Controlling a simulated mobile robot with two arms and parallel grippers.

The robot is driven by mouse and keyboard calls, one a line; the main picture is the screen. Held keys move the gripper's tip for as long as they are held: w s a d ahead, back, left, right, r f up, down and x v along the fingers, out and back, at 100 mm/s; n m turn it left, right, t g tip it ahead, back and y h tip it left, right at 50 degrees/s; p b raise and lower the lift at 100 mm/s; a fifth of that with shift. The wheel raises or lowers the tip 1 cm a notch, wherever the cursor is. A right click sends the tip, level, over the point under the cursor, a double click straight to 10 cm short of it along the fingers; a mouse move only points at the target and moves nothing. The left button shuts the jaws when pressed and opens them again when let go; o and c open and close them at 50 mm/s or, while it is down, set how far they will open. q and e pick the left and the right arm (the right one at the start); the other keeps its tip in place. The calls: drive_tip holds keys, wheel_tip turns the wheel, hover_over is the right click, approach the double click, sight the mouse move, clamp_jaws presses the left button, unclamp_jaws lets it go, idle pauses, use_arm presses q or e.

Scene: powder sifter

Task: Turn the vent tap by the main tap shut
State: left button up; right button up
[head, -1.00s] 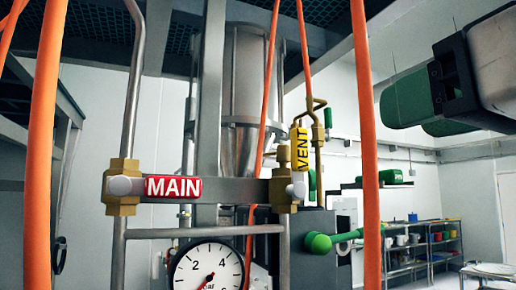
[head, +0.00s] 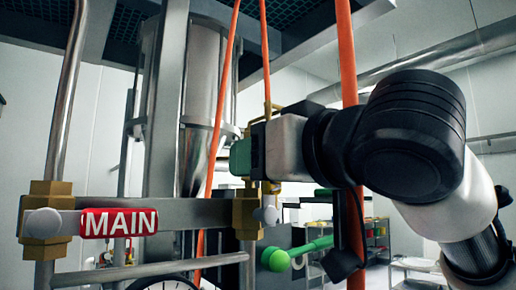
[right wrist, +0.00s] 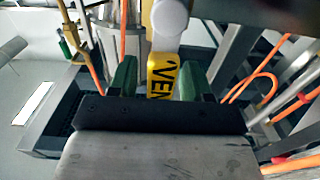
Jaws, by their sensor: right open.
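My left gripper is not in view.
Orange hoses (head: 351,60) hang in front of the steel sifter column (head: 202,95). A green ball-ended lever (head: 276,259) juts out below and right of the vent tap. A pressure gauge (head: 165,285) shows at the bottom edge. Shelves stand at the back right.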

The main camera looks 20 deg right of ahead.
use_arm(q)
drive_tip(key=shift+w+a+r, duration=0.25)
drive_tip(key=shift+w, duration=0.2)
use_arm(e)
drive_tip(key=shift+w, duration=0.2)
drive_tip(key=shift+c, duration=0.2)
clamp_jaws()
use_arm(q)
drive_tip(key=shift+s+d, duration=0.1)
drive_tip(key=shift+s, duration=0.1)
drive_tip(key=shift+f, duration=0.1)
use_arm(e)
drive_tip(key=shift+w, duration=0.1)
